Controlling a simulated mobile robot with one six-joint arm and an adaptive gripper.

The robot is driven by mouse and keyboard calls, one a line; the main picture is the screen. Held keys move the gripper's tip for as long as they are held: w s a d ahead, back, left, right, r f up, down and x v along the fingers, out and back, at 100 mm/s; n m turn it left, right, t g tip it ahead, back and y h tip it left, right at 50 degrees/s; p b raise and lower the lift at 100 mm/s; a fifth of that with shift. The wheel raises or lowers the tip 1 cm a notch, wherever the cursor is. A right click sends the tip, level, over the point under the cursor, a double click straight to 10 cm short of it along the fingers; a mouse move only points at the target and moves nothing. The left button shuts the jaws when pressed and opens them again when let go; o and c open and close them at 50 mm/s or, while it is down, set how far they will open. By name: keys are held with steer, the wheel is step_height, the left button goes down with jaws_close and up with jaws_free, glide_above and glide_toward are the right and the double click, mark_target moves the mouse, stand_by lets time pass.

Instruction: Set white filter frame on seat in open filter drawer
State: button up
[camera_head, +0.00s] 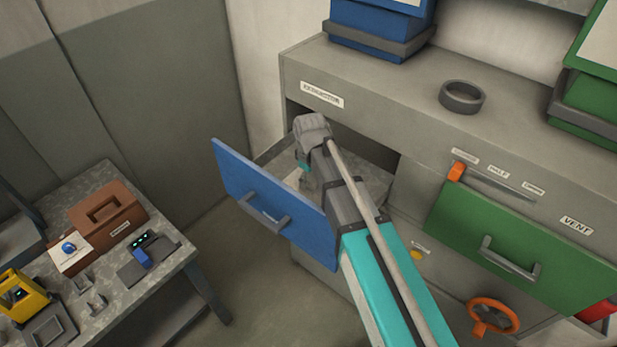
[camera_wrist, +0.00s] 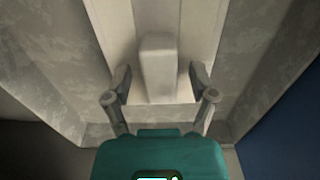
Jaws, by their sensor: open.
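The filter drawer with the blue front (camera_head: 270,205) stands open under the cabinet top. My gripper (camera_head: 303,182) points down inside it and is partly hidden by my arm. In the wrist view, my gripper (camera_wrist: 161,80) is open. Its fingers stand on either side of the pale raised grip of the white filter frame (camera_wrist: 118,22), with a visible gap on each side. The frame lies inside the drawer, between its grey walls (camera_wrist: 55,60). The drawer's blue front also shows at the right of the wrist view (camera_wrist: 285,130). I cannot tell whether the frame is fully down on its seat.
A green drawer (camera_head: 520,250) and an orange handwheel (camera_head: 493,315) are at right. A dark ring (camera_head: 462,96) lies on the cabinet top. A side table (camera_head: 175,270) at left carries a brown box (camera_head: 108,215) and a yellow device (camera_head: 22,298).

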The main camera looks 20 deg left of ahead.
mark_target(310, 177)
step_height(310, 177, up, 12)
steer(key=p, duration=1.2)
steer(key=shift+r, duration=0.1)
stand_by(0.7)
